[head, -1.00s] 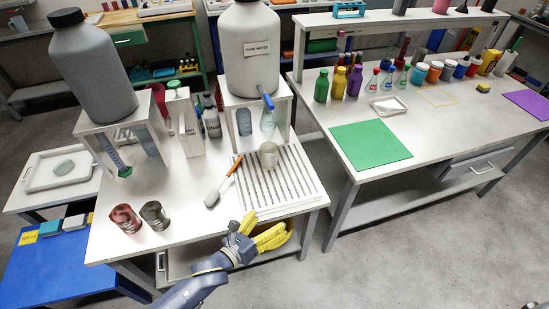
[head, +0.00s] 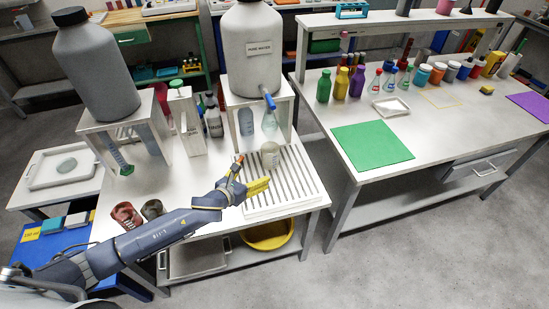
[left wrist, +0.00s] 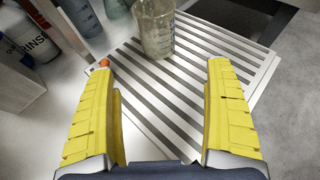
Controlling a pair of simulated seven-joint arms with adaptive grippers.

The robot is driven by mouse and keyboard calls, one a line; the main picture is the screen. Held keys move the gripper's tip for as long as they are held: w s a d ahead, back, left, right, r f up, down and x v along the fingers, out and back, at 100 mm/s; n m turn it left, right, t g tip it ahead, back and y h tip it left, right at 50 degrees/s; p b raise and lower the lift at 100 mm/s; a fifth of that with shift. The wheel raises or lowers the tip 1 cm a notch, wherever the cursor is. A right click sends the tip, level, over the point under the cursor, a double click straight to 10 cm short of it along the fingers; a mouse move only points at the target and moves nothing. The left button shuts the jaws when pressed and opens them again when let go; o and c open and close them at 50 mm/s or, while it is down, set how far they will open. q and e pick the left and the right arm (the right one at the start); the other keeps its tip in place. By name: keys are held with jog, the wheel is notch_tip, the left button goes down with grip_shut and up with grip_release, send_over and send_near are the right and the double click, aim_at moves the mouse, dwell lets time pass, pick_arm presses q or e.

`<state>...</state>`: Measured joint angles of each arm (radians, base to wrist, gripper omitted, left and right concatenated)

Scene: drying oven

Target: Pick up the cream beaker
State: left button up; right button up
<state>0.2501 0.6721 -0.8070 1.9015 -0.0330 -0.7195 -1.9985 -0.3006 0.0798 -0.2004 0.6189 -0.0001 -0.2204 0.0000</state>
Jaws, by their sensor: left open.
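A pale, cream-tinted glass beaker (head: 270,155) stands upright on the slatted white drainer (head: 290,190), near its back left part. My left gripper (head: 254,180) has yellow fingers and is above the front left part of the drainer. The beaker is beyond its fingertips, apart from them. The fingers (left wrist: 165,80) are wide apart with nothing between them but the drainer below. My right gripper is not in view.
A reddish beaker (head: 124,213) and a dark beaker (head: 152,209) stand at the table's front left, partly behind my arm. A pure water tank (head: 251,55) on a stand rises behind the drainer.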

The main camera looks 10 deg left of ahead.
aim_at(266, 162)
pick_arm(q)
jog(key=x, duration=0.9)
jog(key=shift+w+d+f, duration=0.1)
jog(key=shift+w, duration=0.05)
jog(key=shift+a+x, duration=0.1)
jog(key=shift+x, duration=1.2)
jog(key=shift+a+x, duration=0.15)
jog(key=shift+x, duration=1.15)
jog(key=shift+w, duration=0.1)
jog(key=c, duration=1.5)
jog(key=shift+o, duration=0.2)
notch_tip(266, 162, up, 14)
